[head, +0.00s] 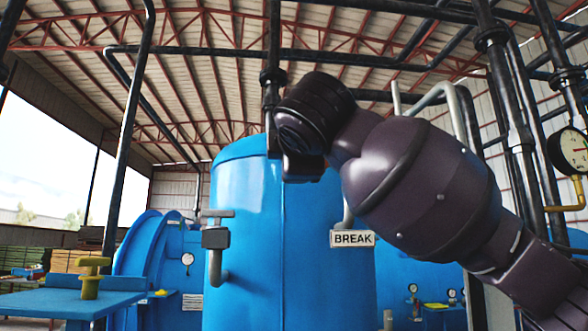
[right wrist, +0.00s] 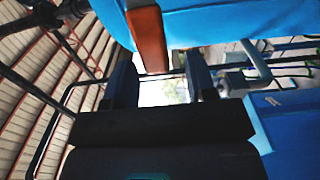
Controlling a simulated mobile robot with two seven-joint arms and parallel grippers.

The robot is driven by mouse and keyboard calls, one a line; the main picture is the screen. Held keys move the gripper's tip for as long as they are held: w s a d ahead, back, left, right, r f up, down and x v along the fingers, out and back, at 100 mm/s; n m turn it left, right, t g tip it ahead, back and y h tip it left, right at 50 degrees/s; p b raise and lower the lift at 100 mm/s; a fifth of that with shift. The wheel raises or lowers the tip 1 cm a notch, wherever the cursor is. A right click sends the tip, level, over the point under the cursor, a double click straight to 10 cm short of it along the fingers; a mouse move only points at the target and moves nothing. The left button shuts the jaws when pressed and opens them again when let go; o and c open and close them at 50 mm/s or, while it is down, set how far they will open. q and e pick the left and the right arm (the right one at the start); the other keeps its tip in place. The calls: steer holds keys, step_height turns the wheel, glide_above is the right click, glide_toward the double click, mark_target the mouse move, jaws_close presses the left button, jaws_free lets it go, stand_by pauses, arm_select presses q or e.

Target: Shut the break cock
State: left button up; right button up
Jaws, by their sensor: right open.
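The white BREAK sign (head: 352,238) is on the front of the tall blue tank (head: 245,220). A grey pipe (head: 347,214) shows just above the sign, and my dark right arm hides what is above it. In the right wrist view an orange-brown bar (right wrist: 148,38), which looks like a cock's lever, comes down from the top edge against the blue tank. My right gripper (right wrist: 162,84) is open, with one finger on each side of the bar's lower end in the picture. I cannot tell whether they touch. My left gripper is not in view.
Another cock (head: 215,238) with a grey handle and bent pipe stands left of the sign; it also shows in the right wrist view (right wrist: 236,82). A yellow valve (head: 92,275) stands on a blue surface at left. A gauge (head: 570,150) and black pipes are at right.

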steer(key=s+d+b, duration=0.1)
steer(key=s, duration=0.6)
steer(key=shift+s+d, duration=0.15)
steer(key=shift+d, duration=0.1)
steer(key=shift+f, duration=0.1)
